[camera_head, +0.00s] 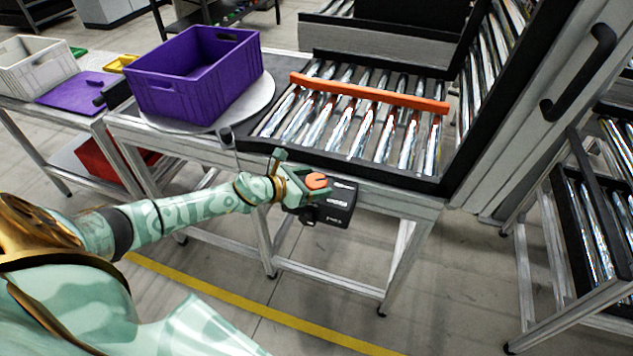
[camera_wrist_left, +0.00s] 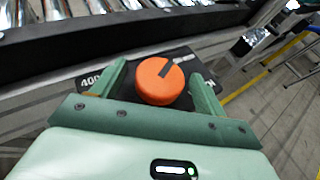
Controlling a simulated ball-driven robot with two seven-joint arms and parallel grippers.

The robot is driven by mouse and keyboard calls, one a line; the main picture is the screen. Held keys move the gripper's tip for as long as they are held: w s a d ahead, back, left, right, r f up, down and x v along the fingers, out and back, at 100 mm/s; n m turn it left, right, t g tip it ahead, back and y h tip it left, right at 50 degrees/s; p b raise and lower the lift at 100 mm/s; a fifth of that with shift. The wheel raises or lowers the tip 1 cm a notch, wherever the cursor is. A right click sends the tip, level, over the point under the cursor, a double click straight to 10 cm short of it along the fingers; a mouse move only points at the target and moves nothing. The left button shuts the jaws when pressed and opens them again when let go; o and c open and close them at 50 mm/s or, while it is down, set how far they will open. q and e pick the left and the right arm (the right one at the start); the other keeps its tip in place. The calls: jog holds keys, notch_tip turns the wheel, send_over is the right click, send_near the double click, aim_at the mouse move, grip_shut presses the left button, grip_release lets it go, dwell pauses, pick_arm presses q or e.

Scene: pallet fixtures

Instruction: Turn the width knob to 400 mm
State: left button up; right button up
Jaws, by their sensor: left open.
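The width knob is a round orange knob (camera_head: 316,181) with a dark pointer slot, on a black control box (camera_head: 338,205) at the front edge of the roller table. In the left wrist view the knob (camera_wrist_left: 160,81) sits between the two green fingers of my left gripper (camera_wrist_left: 165,82), which are open, one on each side. I cannot tell whether the fingers touch it. The pointer slot faces up and to the right in that view. A "400" label (camera_wrist_left: 91,79) shows on the box left of the knob, partly hidden by a finger. In the head view my left gripper (camera_head: 300,182) is at the knob. My right gripper is not in view.
An orange bar (camera_head: 370,92) lies across the rollers. A purple crate (camera_head: 196,73) stands on a round turntable (camera_head: 262,92) at the left. A black-handled panel (camera_head: 555,75) rises at the right. Open floor with a yellow line (camera_head: 250,305) lies below.

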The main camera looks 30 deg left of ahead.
pick_arm(q)
jog(key=shift+w+d+f, duration=0.2)
jog(key=shift+w, duration=0.35)
jog(key=c, duration=1)
jog(key=shift+o, duration=0.2)
